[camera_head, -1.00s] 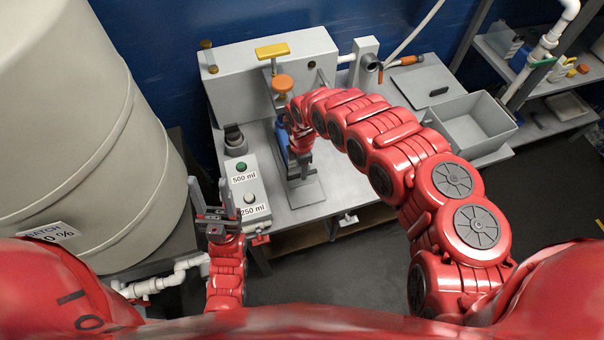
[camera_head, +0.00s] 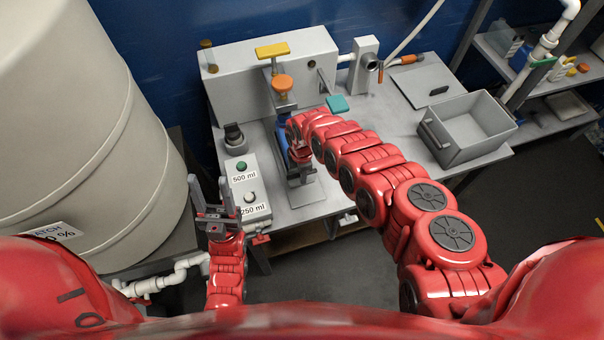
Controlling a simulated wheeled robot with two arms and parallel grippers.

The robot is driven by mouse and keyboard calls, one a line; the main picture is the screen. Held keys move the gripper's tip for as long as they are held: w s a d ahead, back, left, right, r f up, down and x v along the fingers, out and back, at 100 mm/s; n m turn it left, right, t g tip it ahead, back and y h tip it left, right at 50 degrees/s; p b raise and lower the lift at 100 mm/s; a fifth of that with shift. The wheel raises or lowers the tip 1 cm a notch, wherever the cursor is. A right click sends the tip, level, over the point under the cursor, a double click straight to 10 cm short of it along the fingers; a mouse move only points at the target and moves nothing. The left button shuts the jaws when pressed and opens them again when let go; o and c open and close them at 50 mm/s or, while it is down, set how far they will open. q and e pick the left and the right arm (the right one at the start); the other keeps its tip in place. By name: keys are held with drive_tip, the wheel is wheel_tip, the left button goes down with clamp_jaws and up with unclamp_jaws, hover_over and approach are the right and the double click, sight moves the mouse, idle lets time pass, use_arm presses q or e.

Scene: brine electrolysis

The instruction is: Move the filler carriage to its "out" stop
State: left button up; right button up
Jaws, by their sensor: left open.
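Below the knob is a blue part (camera_head: 282,134), partly hidden by my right arm. A flat grey plate (camera_head: 307,195), which seems to belong to the filler carriage, sticks out toward the front of the bench. My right gripper (camera_head: 301,170) is just above this plate, pointing down; its fingers are small and partly hidden, so I cannot tell whether it touches anything. My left gripper (camera_head: 227,197) is open and empty, left of the button box.
The button box (camera_head: 247,192) has labels "500 ml" and "250 ml". A teal pad (camera_head: 337,104) lies behind my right arm. A grey open bin (camera_head: 468,128) stands at the bench's right. A big tank (camera_head: 85,120) fills the left side.

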clamp_jaws()
idle(1.1)
